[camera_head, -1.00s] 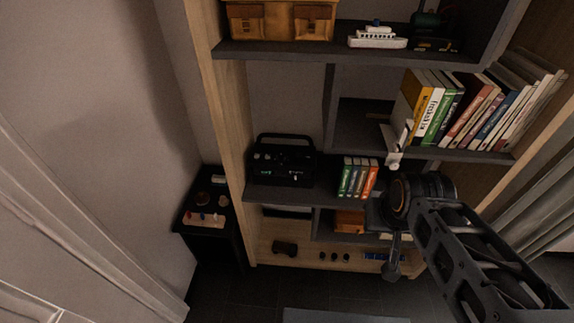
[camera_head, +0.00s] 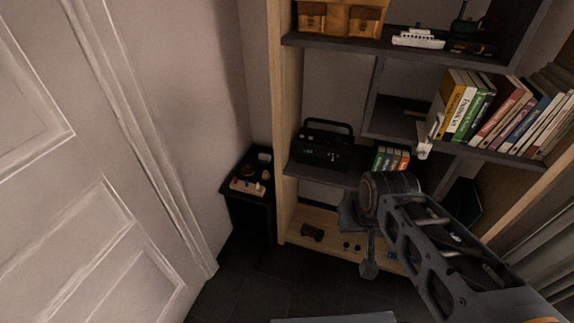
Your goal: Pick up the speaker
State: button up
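A black boxy device with a carrying handle and small knobs (camera_head: 325,147) stands on the middle shelf, left side; it looks like a radio or speaker. I cannot tell for sure that it is the task's speaker. My gripper (camera_head: 369,266) hangs at the end of my dark arm, in front of the lower shelf, below and right of the device and apart from it. It is small and dark here, so its opening does not show. My arm hides part of the shelves at right.
The shelf unit (camera_head: 287,120) holds leaning books (camera_head: 490,110), a toy ship (camera_head: 418,39), a brown case (camera_head: 340,17) and small books (camera_head: 391,158). A small black table (camera_head: 251,213) with small items stands left of it. A white panelled door (camera_head: 70,180) fills the left. Dark floor lies between.

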aim_at(306, 152)
jog(key=u, duration=0.8)
jog(key=i, duration=1.3)
jog(key=z, duration=0.65)
